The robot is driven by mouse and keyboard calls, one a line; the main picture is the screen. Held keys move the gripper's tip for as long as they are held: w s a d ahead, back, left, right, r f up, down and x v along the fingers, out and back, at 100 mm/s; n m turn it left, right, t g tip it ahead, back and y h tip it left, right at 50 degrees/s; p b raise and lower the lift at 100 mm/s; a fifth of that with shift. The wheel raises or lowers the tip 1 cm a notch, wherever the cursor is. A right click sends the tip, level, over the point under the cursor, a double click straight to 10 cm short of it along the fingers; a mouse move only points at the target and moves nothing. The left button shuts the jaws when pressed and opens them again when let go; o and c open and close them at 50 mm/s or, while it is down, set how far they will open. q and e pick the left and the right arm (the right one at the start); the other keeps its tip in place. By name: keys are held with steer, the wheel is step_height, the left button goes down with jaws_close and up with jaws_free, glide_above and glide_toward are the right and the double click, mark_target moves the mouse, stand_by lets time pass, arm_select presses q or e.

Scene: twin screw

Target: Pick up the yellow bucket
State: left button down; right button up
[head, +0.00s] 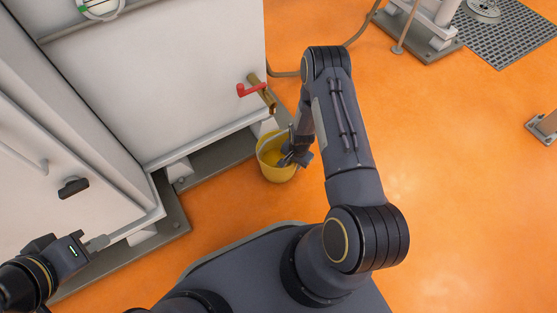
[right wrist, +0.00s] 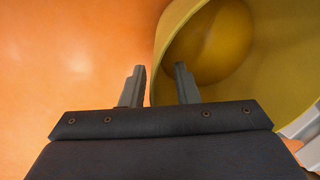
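The yellow bucket (head: 272,170) stands on the orange floor beside the white machine, under a tap with a red handle. A light handle shows at its rim. My right gripper (head: 290,157) is at the bucket's right side. In the right wrist view, the fingers of my right gripper (right wrist: 158,84) are apart. One finger is over the floor side and the other over the inside of the yellow bucket (right wrist: 285,65), with the rim edge between them. I cannot tell whether either touches the wall. My left gripper (head: 96,243) is at the lower left, near the machine, with its fingers unclear.
The white machine (head: 170,75) fills the left, with its grey base ledge (head: 205,160) close behind the bucket. The red-handled tap (head: 255,90) sticks out above the bucket. A hose (head: 352,38) runs along the floor behind. Open orange floor lies to the right.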

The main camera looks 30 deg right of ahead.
steer(key=shift+r, duration=0.1)
jaws_close()
stand_by(1.2)
